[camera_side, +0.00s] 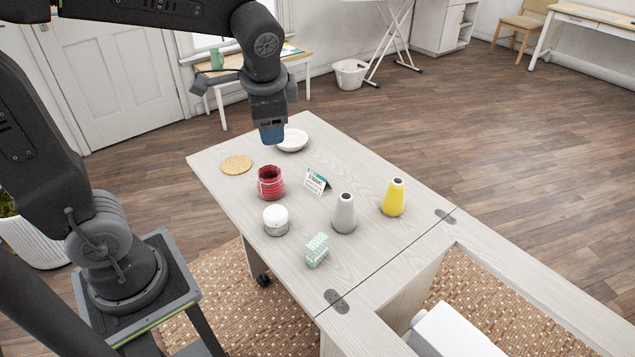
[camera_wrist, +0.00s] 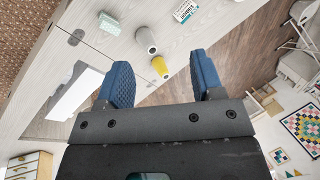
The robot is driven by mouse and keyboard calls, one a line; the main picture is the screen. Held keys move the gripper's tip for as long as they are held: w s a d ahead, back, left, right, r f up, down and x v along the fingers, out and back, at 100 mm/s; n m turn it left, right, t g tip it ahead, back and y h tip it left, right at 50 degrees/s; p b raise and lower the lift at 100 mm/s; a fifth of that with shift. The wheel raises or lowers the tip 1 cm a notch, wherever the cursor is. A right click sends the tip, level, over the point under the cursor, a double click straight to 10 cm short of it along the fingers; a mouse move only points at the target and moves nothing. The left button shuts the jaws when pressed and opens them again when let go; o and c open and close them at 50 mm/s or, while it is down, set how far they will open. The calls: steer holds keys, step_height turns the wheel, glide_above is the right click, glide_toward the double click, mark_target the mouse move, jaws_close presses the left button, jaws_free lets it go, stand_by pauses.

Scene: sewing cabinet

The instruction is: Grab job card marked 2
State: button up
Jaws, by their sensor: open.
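A small folded card (camera_side: 316,181) with a teal top band and dark print stands on the pale wooden cabinet top (camera_side: 330,150). I cannot read a number on it. In the wrist view the card (camera_wrist: 185,11) is at the top edge, beyond the fingertips. My gripper (camera_side: 271,138) hangs above the far part of the cabinet top, up and to the left of the card in the side view. Its blue fingers (camera_wrist: 162,78) are spread apart in the wrist view, with nothing held between them.
Near the card stand a red jar (camera_side: 270,183), a grey cone spool (camera_side: 344,214), a yellow cone spool (camera_side: 394,197), a white-lidded jar (camera_side: 276,220) and a mint patterned box (camera_side: 317,250). A cork coaster (camera_side: 236,165) and a white bowl (camera_side: 293,140) lie farther back.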

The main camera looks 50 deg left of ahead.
steer(key=w+a+f+m+g+y, duration=0.1)
steer(key=w+a+f+m+y, duration=0.1)
steer(key=w+a+f+m, duration=0.3)
steer(key=w+f+m+g+y, duration=0.1)
steer(key=w+f+g+y, duration=0.15)
steer(key=w, duration=0.55)
steer(key=m+y, duration=0.5)
steer(key=m, duration=0.1)
glide_above(321, 176)
steer(key=d, duration=0.2)
step_height(321, 176, down, 15)
step_height(321, 176, down, 4)
steer(key=shift+w+d+f, duration=0.1)
steer(key=shift+w, duration=0.05)
step_height(321, 176, down, 4)
steer(key=shift+r, duration=0.2)
steer(key=shift+a+f, duration=0.1)
steer(key=shift+a, duration=0.75)
steer(key=shift+a+f, duration=0.25)
steer(key=shift+a, duration=0.3)
steer(key=shift+c, duration=0.2)
steer(key=c, duration=0.9)
